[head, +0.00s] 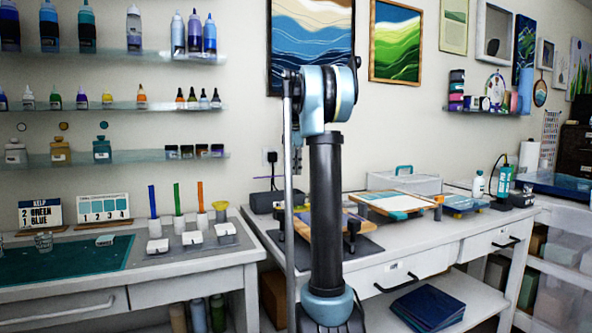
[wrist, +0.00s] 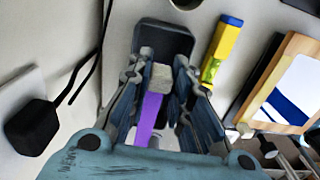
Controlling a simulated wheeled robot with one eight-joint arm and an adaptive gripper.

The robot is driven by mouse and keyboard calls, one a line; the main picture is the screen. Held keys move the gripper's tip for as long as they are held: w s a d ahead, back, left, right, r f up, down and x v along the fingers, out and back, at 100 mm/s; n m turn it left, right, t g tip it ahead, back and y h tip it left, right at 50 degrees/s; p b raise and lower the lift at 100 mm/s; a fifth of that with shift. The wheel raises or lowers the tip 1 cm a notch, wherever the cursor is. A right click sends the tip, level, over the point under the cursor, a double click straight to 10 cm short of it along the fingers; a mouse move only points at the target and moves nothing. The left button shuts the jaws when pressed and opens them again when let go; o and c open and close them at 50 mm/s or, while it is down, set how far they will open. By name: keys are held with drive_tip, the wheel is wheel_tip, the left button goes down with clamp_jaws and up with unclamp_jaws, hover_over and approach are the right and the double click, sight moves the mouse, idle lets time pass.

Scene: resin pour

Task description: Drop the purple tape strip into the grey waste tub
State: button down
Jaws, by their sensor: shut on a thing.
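In the wrist view my gripper (wrist: 160,82) is shut on the purple tape strip (wrist: 150,116). The strip runs lengthwise between the two fingers, with a small pale beige-grey block (wrist: 161,76) at its far end. I cannot identify the grey waste tub for certain in either view. Only part of a round, dark-rimmed thing (wrist: 186,4) shows at the top edge of the wrist view.
A black block (wrist: 163,38) lies beyond the fingertips. A yellow and blue tool (wrist: 221,52) and a wood-framed panel (wrist: 300,82) are to the right. A black adapter (wrist: 33,127) with cable is at left. The left bench holds a teal mat (head: 65,262) and small cups.

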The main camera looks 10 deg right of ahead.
drive_tip(key=shift+f, duration=6.15)
drive_tip(key=c, duration=1.4)
unclamp_jaws()
drive_tip(key=shift+o, duration=0.5)
drive_tip(key=shift+o, duration=0.6)
drive_tip(key=shift+r, duration=0.2)
